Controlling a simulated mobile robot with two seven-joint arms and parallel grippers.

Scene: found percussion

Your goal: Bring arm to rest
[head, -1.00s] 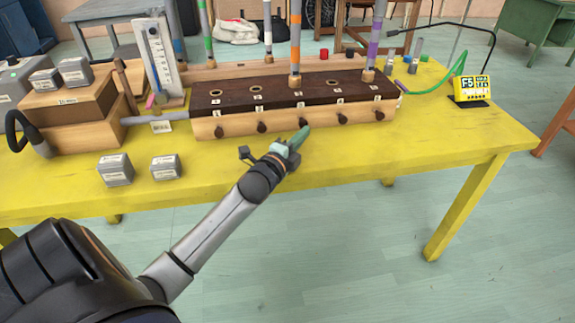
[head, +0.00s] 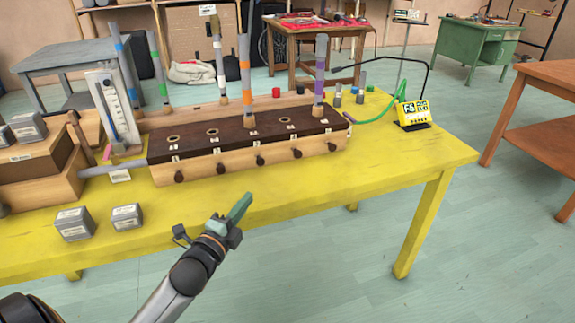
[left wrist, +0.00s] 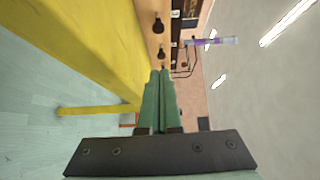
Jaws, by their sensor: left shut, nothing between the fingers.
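My left gripper (head: 238,208) is shut and empty, its green fingers together, in front of the yellow table's (head: 400,165) near edge in the head view. The closed fingers also show in the left wrist view (left wrist: 160,82). The wooden box with a dark top (head: 215,142) stands on the table beyond the gripper, with a row of black knobs on its front. Coloured-band tubes stand upright in and behind it, one with orange bands (head: 246,85) and one with purple bands (head: 320,75). The gripper appears apart from the box. My right gripper is not in view.
Two grey weights (head: 74,224) lie on the table's front left. A yellow tuner-like display (head: 413,114) stands at the table's right with a green cable. A brown table (head: 535,105) is at the right. The floor in front of the yellow table is clear.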

